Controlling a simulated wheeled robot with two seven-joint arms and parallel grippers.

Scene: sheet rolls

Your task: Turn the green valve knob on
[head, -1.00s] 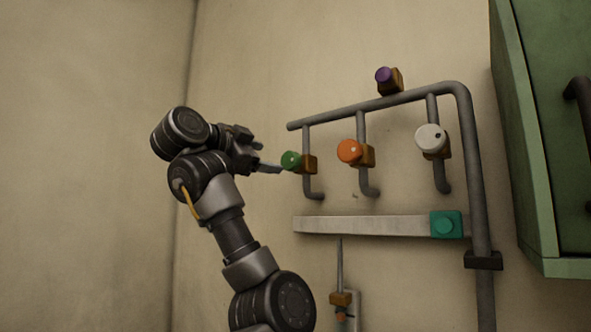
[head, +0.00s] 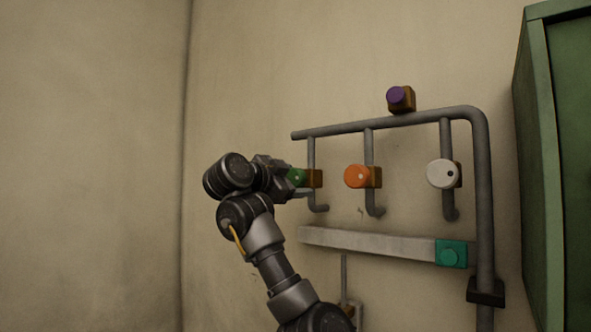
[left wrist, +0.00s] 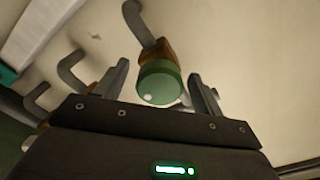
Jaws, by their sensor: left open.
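The green valve knob (head: 297,177) sits on a brown valve body on the leftmost vertical pipe. My left gripper (head: 295,180) is at the knob, its fingers partly hiding it in the head view. In the left wrist view the green knob (left wrist: 158,82) with a pale dot at its lower left lies between the two open fingers (left wrist: 162,84). A gap shows between the left finger and the knob; the right finger is closer, and I cannot tell whether it touches. My right gripper is not in view.
An orange knob (head: 357,176), a white knob (head: 442,173) and a purple knob (head: 396,95) sit on the same grey piping. A light bar with a teal switch (head: 451,254) runs below. A green cabinet (head: 536,150) stands at the right. The left wall side is clear.

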